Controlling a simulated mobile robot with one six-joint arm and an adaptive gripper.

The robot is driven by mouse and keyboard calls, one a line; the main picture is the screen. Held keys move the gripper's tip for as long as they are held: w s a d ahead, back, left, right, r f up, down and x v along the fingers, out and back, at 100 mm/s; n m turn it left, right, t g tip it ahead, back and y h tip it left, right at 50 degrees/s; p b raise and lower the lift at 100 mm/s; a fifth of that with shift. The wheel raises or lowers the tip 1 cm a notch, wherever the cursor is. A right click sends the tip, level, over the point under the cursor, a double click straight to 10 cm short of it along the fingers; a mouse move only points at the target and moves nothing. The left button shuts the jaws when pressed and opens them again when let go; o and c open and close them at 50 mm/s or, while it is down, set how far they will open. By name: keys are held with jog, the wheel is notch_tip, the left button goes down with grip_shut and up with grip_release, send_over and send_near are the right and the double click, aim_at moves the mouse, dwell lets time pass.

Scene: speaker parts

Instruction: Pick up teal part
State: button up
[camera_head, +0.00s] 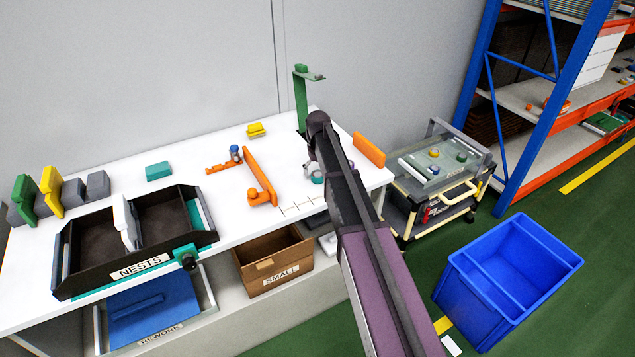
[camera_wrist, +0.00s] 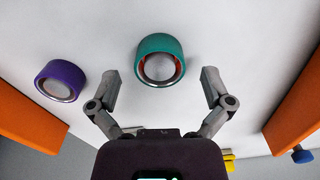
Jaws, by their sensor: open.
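The teal part (camera_wrist: 160,45) is a round cup with a red inner ring and a silver centre. In the wrist view it sits on the white table (camera_wrist: 225,30), ahead of my gripper and roughly centred between the fingers. My gripper (camera_wrist: 161,76) is open and empty, with one finger to each side and no visible contact. In the head view, a small teal ring (camera_head: 317,178) shows just below my gripper (camera_head: 312,168), partly hidden by my arm.
A purple round part (camera_wrist: 60,82) lies left of the teal part. Orange pieces (camera_wrist: 25,120) (camera_wrist: 295,110) flank the space. In the head view, a green post (camera_head: 300,100) stands behind my gripper, an orange block (camera_head: 369,149) to its right. A teal block (camera_head: 158,171) lies farther left.

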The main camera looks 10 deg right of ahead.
jog(key=shift+f+b, duration=0.65)
jog(key=shift+f, duration=0.3)
jog(key=c, duration=1.3)
